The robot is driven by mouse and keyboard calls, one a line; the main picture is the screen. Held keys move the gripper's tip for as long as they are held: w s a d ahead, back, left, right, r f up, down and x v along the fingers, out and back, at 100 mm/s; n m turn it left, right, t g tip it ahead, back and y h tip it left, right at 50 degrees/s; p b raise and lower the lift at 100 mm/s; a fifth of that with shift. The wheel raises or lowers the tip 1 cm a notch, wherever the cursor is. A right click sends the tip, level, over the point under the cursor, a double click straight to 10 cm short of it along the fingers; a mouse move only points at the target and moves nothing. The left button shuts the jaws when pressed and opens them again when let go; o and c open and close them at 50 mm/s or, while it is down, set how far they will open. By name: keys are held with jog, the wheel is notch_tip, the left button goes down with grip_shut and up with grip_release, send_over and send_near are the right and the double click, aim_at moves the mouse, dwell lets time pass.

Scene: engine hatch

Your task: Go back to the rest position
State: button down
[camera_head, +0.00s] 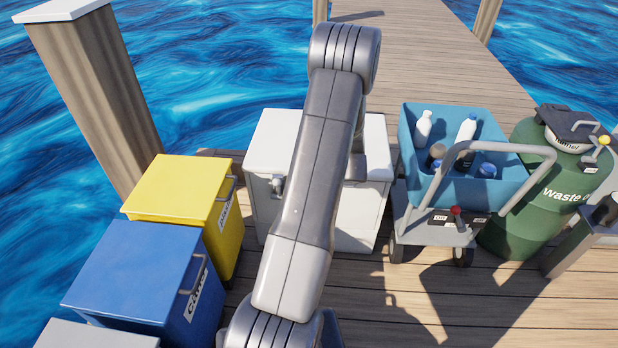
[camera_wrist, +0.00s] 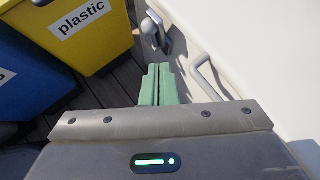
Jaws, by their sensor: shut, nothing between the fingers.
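My gripper (camera_wrist: 156,84) shows in the wrist view as two green fingers pressed together, with nothing between them. It hangs beside the white box (camera_wrist: 240,30), near a metal latch (camera_wrist: 155,33) and a grey handle (camera_wrist: 207,75) on the box's side. I cannot tell whether the fingertips touch anything. In the head view my arm rises across the middle, in front of the white box (camera_head: 262,140), and hides part of it. The gripper itself is hidden in the head view.
A yellow bin (camera_head: 178,187), a blue bin (camera_head: 130,270) and a grey lid (camera_head: 92,336) stand at left. A blue cart (camera_head: 450,185) holds several bottles. A green waste barrel (camera_head: 535,190) stands at right. Bare planks (camera_head: 500,305) lie at front right; water surrounds the dock.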

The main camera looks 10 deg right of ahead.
jog(key=shift+f, duration=0.1)
jog(key=b, duration=0.1)
send_near(280, 185)
notch_tip(280, 185, down, 2)
jog(key=w, duration=0.1)
jog(key=w+a+f, duration=0.1)
jog(key=w+a, duration=0.1)
jog(key=shift+w+f, duration=0.3)
jog(key=shift+f, duration=0.1)
jog(key=shift+n+t, duration=0.3)
jog(key=shift+t, duration=0.3)
jog(key=shift+s+a+f+b, duration=0.3)
jog(key=shift+s+f+b, duration=0.5)
jog(key=shift+s+b, duration=0.05)
jog(key=shift+s+a+f+b, duration=0.3)
jog(key=shift+s+f+b, duration=0.5)
jog(key=shift+b, duration=0.05)
jog(key=shift+r, duration=0.2)
